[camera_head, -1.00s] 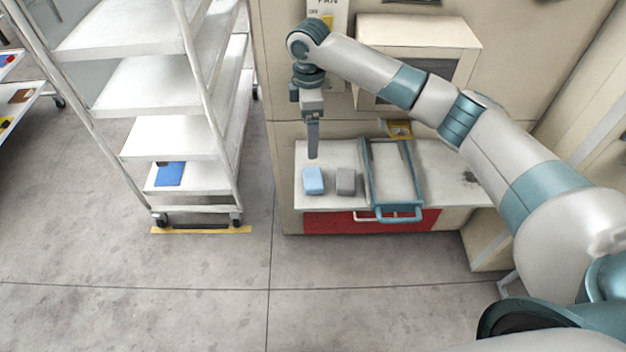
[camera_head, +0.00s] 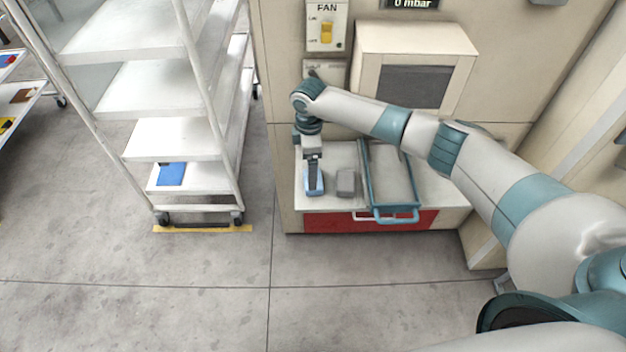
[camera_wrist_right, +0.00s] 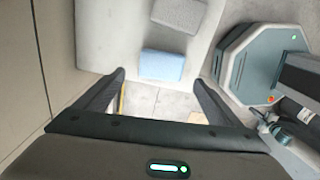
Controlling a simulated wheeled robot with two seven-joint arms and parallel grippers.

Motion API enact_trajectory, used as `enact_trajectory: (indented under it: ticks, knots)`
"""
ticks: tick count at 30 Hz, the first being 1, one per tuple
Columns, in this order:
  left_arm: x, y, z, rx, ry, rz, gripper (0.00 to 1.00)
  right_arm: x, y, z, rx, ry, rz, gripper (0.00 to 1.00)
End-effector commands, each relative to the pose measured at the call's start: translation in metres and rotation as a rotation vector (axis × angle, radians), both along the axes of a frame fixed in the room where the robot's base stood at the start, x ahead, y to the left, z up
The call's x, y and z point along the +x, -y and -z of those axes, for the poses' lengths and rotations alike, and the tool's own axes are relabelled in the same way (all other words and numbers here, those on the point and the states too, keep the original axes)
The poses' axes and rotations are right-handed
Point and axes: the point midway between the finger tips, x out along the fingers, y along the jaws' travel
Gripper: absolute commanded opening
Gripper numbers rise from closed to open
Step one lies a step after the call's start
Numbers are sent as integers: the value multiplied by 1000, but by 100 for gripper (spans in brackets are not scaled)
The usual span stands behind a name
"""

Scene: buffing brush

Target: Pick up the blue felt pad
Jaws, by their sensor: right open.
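The blue felt pad (camera_head: 314,188) lies on the white worktop in the head view, partly hidden behind my right gripper (camera_head: 314,186). In the right wrist view the blue pad (camera_wrist_right: 162,65) is a light blue block just beyond the open fingertips, in line with the gap between them. My right gripper (camera_wrist_right: 158,78) is open with nothing between its fingers. The height left between the fingertips and the pad is hard to tell. My left gripper is in neither view.
A grey pad (camera_head: 346,183) lies just right of the blue one; a teal-framed tray (camera_head: 392,175) stands right of that. A control box (camera_head: 415,75) is on the panel behind. A white shelf cart (camera_head: 150,82) stands left, with a blue item (camera_head: 171,174) on its bottom shelf.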

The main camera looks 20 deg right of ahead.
Motion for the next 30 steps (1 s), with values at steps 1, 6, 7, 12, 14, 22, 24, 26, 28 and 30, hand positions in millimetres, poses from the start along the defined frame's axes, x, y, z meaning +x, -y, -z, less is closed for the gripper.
enact_trajectory:
  ticks: [1,6,7,12,14,22,24,26,28,30]
  knots:
    - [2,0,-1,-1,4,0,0,0,0,2,0,0,0,88]
    - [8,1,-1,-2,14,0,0,0,0,3,0,1,0,88]
    - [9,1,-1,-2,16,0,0,0,0,3,0,1,0,88]
    - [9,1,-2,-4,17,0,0,0,0,4,0,0,0,88]
    - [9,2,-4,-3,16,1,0,0,0,5,0,0,1,88]
    - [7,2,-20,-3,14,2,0,-4,4,33,-2,-4,1,88]
    - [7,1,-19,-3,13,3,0,-3,3,43,-1,-2,1,88]
    - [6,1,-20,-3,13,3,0,-3,3,48,0,-1,2,88]
    - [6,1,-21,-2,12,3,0,-3,3,53,0,-1,1,88]
    - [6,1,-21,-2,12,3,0,-3,3,55,0,0,1,88]
